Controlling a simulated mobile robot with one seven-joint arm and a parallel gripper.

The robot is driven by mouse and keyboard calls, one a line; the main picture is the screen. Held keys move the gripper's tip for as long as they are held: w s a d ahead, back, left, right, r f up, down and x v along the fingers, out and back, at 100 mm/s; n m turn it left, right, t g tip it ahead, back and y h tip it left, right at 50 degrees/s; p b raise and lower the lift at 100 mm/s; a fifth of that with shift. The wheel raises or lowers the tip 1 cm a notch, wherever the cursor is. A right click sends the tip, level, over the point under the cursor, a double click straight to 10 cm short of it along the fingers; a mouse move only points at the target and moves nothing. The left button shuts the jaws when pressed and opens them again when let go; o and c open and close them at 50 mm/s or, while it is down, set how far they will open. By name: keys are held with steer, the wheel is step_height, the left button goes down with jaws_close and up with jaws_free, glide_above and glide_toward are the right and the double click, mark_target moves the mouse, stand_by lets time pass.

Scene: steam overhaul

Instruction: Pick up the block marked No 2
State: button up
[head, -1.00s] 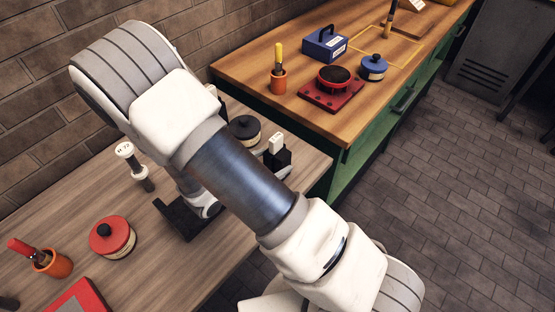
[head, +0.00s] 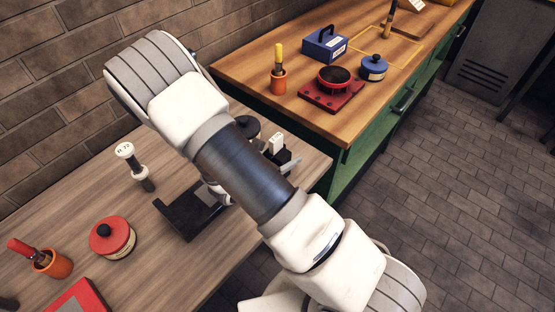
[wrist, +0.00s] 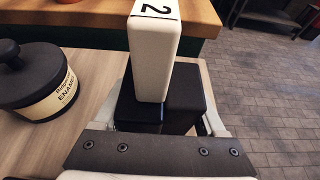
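The white block marked 2 (wrist: 155,55) stands upright on a black stepped holder (wrist: 188,100) in the wrist view. Its mark shows on the top face. In the head view the block (head: 276,143) and its dark holder (head: 284,158) show just right of my arm. My gripper (wrist: 163,118) is open, with one pale finger to the left of the holder and block and one to the right. It does not grip the block. Whether the fingers touch the holder is hard to tell. In the head view my arm hides most of the gripper.
A dark enamel pot (wrist: 38,80) stands left of the block. A black tray (head: 185,218), a white-topped handle (head: 125,152), a red pot (head: 112,237) and an orange cup (head: 54,263) are on the grey-brown bench. A higher wooden counter (head: 250,75) lies beyond.

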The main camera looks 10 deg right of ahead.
mark_target(283, 146)
jaws_close()
steer(key=shift+r, duration=0.1)
stand_by(0.3)
steer(key=shift+r, duration=0.85)
step_height(283, 146, up, 2)
steer(key=shift+r, duration=0.2)
steer(key=s+d+r+p, duration=0.5)
steer(key=s+r+p, duration=0.2)
steer(key=s+p, duration=0.2)
steer(key=shift+s, duration=0.6)
steer(key=shift+p, duration=0.35)
